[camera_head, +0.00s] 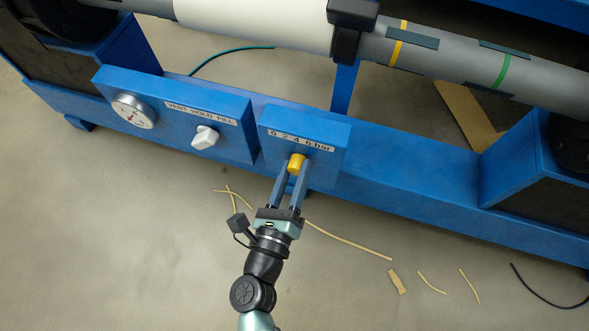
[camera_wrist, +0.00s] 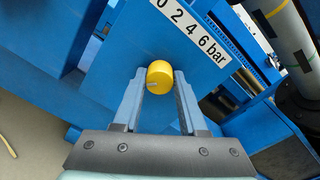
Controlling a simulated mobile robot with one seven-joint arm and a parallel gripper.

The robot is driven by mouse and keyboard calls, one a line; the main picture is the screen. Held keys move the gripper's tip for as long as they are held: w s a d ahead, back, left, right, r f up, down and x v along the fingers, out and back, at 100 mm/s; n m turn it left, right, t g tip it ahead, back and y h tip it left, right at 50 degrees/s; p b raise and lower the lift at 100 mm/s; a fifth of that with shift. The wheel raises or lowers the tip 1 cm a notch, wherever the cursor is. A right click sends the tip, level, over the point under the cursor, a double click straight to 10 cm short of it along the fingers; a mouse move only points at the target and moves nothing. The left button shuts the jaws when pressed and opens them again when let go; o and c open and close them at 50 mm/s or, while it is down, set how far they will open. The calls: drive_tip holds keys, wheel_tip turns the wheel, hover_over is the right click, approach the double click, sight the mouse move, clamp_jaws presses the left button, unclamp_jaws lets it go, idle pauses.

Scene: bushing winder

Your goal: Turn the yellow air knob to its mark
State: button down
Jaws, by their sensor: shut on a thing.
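The yellow air knob (camera_head: 297,164) sits on the front of a blue box below a white label reading "0 2 4 6 bar" (camera_head: 300,140). The knob (camera_wrist: 160,76) also shows in the wrist view, with a small pale line low on its left side. My gripper (camera_head: 291,169) reaches up from below, and its two fingers are closed on the knob, one on each side. In the wrist view my gripper (camera_wrist: 160,80) has a fingertip against each flank of the knob. The label (camera_wrist: 192,28) is above the knob there, its left end cut off.
Left of the knob are a white vent/hold/fill knob (camera_head: 205,137) and a round gauge (camera_head: 134,111). A large grey roller (camera_head: 440,65) with yellow and green bands runs above. Strips and cords (camera_head: 350,242) lie on the floor. Free floor (camera_head: 110,240) is at lower left.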

drive_tip(key=shift+c, duration=2.3)
unclamp_jaws()
drive_tip(key=p+v, duration=0.3)
drive_tip(key=v, duration=1)
drive_tip(key=shift+p, duration=0.4)
